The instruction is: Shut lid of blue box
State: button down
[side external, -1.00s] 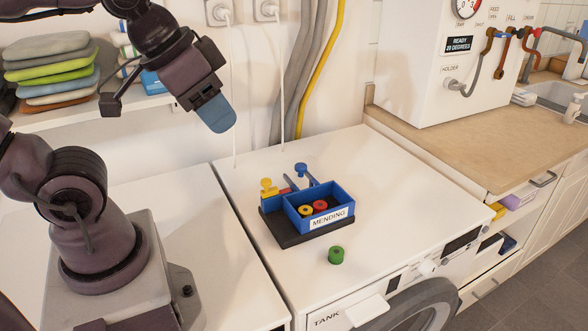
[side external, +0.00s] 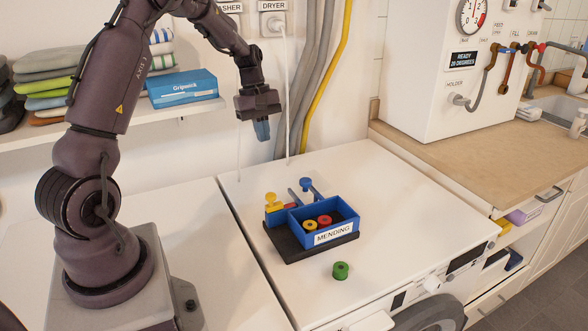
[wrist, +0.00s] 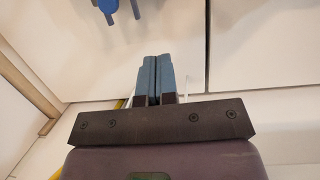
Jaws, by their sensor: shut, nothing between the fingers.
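The blue box (side external: 347,232), labelled MENDING, stands on a black base on the white machine top. Its top is open, and a yellow spool (side external: 310,225) and a red spool (side external: 325,220) show inside. A blue knob (side external: 306,184) on a stem rises behind it, and a yellow knob (side external: 271,198) stands at its left. I cannot make out which part is the lid. My gripper (side external: 262,130) is shut and empty, pointing down, above and behind the box, well apart from it. In the wrist view the blue fingers (wrist: 156,78) are together; a blue part (wrist: 115,8) shows at the top edge.
A green spool (side external: 341,270) lies on the machine top in front of the box. Pipes and cables run up the wall behind. A shelf with folded cloths and a blue carton (side external: 182,88) is at the left. The machine top right of the box is clear.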

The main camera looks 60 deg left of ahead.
jog(key=w+a+f+n, duration=0.1)
jog(key=a+f+n, duration=0.1)
jog(key=a, duration=0.1)
jog(key=n, duration=0.4)
send_near(299, 188)
jog(key=shift+t, duration=0.4)
jog(key=s+a+f, duration=0.2)
jog(key=f, duration=0.1)
jog(key=shift+a, duration=0.4)
jog(key=d, duration=0.1)
jog(key=w+d+f, duration=0.1)
jog(key=shift+w+d+f, duration=0.2)
jog(key=shift+w+d, duration=0.1)
jog(key=shift+d, duration=0.1)
jog(key=shift+w+d+f, duration=0.1)
jog(key=shift+w+d, duration=0.15)
jog(key=shift+d, duration=0.2)
jog(key=d, duration=1.3)
jog(key=shift+s+a, duration=0.1)
